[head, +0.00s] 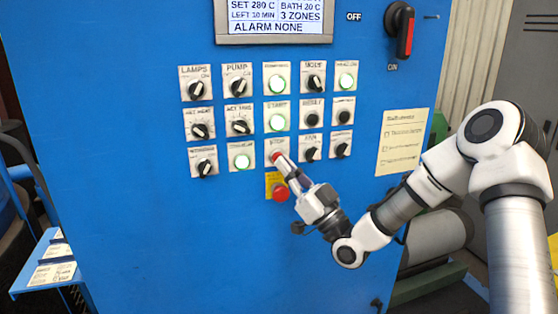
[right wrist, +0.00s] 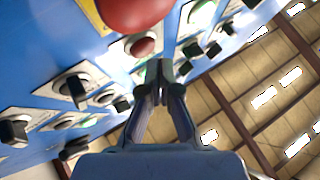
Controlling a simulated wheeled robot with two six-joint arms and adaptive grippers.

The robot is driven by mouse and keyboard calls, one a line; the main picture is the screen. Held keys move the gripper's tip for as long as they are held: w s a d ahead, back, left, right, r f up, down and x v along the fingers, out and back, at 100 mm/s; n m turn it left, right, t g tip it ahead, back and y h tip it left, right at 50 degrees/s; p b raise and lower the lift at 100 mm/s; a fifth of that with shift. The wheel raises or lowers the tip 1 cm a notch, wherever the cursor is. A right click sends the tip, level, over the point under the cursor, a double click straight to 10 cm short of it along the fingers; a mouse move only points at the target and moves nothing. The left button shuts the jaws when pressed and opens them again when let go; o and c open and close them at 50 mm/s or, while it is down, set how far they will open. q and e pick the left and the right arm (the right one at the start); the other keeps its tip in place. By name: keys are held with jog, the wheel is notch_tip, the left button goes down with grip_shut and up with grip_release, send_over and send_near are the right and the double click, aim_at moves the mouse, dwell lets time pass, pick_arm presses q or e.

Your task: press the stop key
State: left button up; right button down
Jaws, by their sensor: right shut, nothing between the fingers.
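The stop key (head: 276,156) is a small red button on a pale plate in the bottom row of the blue panel. My right gripper (head: 284,166) is shut and empty, and its fingertips are right at the key, covering part of it. In the right wrist view the key (right wrist: 143,46) shows just beyond the closed fingertips (right wrist: 158,70). I cannot tell whether the tips touch it. My left gripper is not in view.
A larger red mushroom button (head: 280,193) on a yellow plate sits just below the stop key. Several knobs and lit green buttons surround it. A display (head: 275,17) at the top reads ALARM NONE. A red-handled switch (head: 404,30) is at upper right. A paper notice (head: 402,142) is at right.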

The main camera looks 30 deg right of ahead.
jog(key=shift+w, duration=0.25)
jog(key=shift+w+d+b, duration=0.15)
jog(key=shift+w+b, duration=0.2)
dwell(0.6)
jog(key=shift+s+a, duration=0.2)
jog(key=shift+s, duration=0.6)
jog(key=s, duration=0.2)
jog(key=s+a, duration=0.1)
jog(key=s, duration=0.1)
jog(key=shift+s+p, duration=0.3)
jog(key=shift+s, duration=0.1)
jog(key=shift+a, duration=0.1)
dwell(0.5)
